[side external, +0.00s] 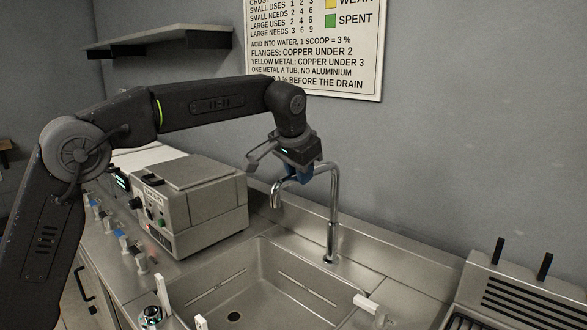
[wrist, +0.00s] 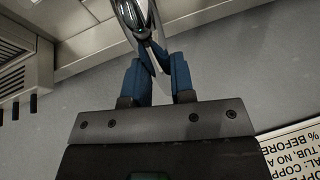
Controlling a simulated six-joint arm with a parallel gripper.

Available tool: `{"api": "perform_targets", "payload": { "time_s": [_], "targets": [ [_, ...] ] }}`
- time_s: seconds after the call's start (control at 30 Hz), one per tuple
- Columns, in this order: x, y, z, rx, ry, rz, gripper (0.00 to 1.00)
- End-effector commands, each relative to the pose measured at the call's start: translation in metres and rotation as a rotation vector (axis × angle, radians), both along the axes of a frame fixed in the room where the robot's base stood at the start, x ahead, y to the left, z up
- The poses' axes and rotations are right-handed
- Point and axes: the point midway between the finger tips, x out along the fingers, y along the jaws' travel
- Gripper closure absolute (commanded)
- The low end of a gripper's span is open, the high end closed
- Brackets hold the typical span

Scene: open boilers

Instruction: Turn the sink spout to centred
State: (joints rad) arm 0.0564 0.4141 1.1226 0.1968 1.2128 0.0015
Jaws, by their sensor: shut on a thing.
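The sink spout (side external: 332,205) is a shiny metal gooseneck rising from the deck behind the sink. In the side view its top bends to the left, and its mouth hangs over the back left part of the basin (side external: 285,262). My gripper (side external: 297,174) is at the upper bend, with its blue fingers closed around the spout. In the wrist view the spout (wrist: 143,22) runs between the two blue fingers of my gripper (wrist: 154,65). The fingers hide part of the bend.
A grey metal boxy unit (side external: 195,205) stands on the counter left of the basin. A slotted appliance (side external: 520,295) with two black handles is at the right. A wall sign (side external: 315,50) and a shelf (side external: 155,42) are behind.

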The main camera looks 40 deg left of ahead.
Motion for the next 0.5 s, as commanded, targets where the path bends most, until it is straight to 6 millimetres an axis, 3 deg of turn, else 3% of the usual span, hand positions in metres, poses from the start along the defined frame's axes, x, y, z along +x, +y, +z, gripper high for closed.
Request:
{"api": "perform_targets", "payload": {
  "time_s": [0.5],
  "targets": [
    [-0.0001,-0.0068,0.0015,-0.002,-0.002,0.052,1.0]
  ]
}}
